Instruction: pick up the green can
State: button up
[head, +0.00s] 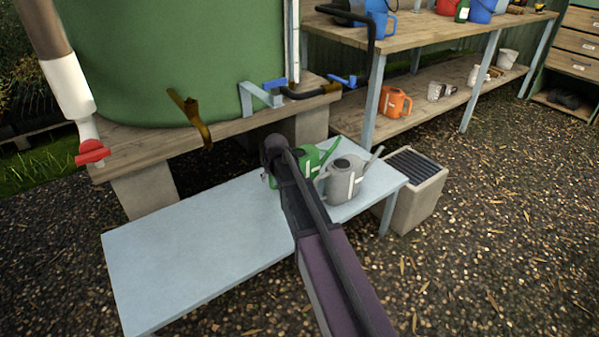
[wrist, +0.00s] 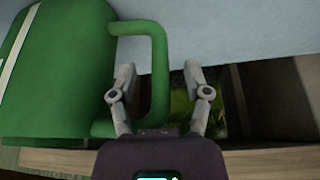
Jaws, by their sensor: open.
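The green can (head: 308,162) is a watering can on the pale blue bench, partly hidden behind my arm in the head view. In the wrist view the green can (wrist: 55,70) fills the left side, and its looped handle (wrist: 159,75) reaches toward the middle. My gripper (wrist: 159,72) is open, with the upright bar of the handle between its fingers. The left finger appears over the handle's opening and the right finger outside the loop. Whether either finger touches the handle cannot be told. In the head view my gripper (head: 270,160) is mostly hidden by my own arm.
A grey watering can (head: 342,180) stands close to the green one on the bench (head: 190,240), whose left part is clear. A green tank (head: 180,60) on a timber stand with taps rises behind. A planter-like box (head: 412,190) stands right of the bench.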

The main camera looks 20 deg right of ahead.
aim_at(312, 149)
dwell(0.4)
grip_shut()
jog(key=shift+r, duration=0.1)
notch_tip(312, 149, up, 4)
jog(key=p, duration=0.4)
jog(key=w+d, duration=0.1)
jog(key=d, duration=0.4)
jog(key=w+d, duration=0.2)
jog(key=d, duration=0.3)
jog(key=w+d, duration=0.2)
jog(key=d, duration=0.3)
jog(key=shift+w+d+f, duration=0.15)
jog(key=shift+d+f, duration=0.2)
jog(key=shift+d, duration=0.05)
jog(key=shift+w+d, duration=0.15)
jog(key=shift+d, duration=0.5)
